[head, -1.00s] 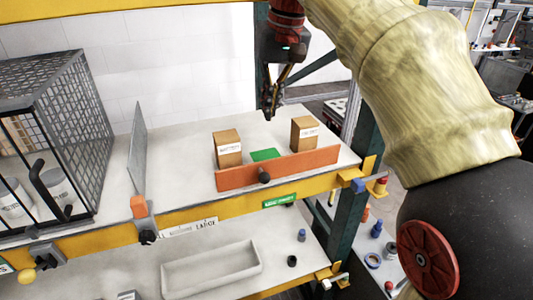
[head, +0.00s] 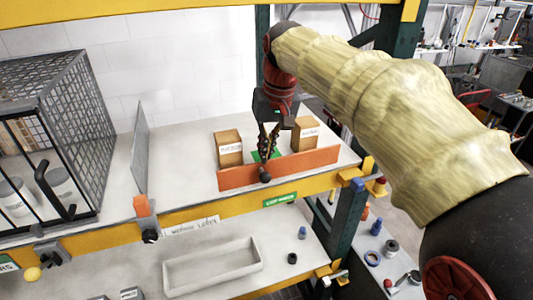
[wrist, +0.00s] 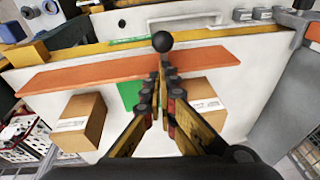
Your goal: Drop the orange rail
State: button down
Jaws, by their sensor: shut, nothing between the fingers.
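The orange rail (head: 305,163) stands upright along the front edge of the upper shelf. A black round knob (head: 265,177) sits on its front face near the middle. In the wrist view the orange rail (wrist: 100,72) runs across the picture, with the black knob (wrist: 162,41) beyond it. My gripper (head: 266,155) is shut and empty, just behind the rail and above the green patch (head: 257,157). In the wrist view the fingertips of my gripper (wrist: 162,62) overlap the rail near the knob. I cannot tell whether they touch it.
Cardboard boxes stand behind the rail, one left (head: 229,149) and one right (head: 305,134) of my gripper. A grey divider (head: 139,155) and a mesh cage (head: 80,100) stand further left. A pale tray (head: 212,268) lies on the lower shelf.

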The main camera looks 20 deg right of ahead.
jog(key=shift+s+f, duration=0.35)
jog(key=shift+f, duration=0.2)
jog(key=shift+s+a, duration=0.1)
jog(key=shift+s+f+b, duration=0.1)
jog(key=shift+f+b, duration=0.05)
jog(key=shift+b, duration=0.55)
jog(key=shift+s+t+b, duration=0.15)
jog(key=shift+t+b, duration=0.2)
jog(key=shift+t, duration=0.05)
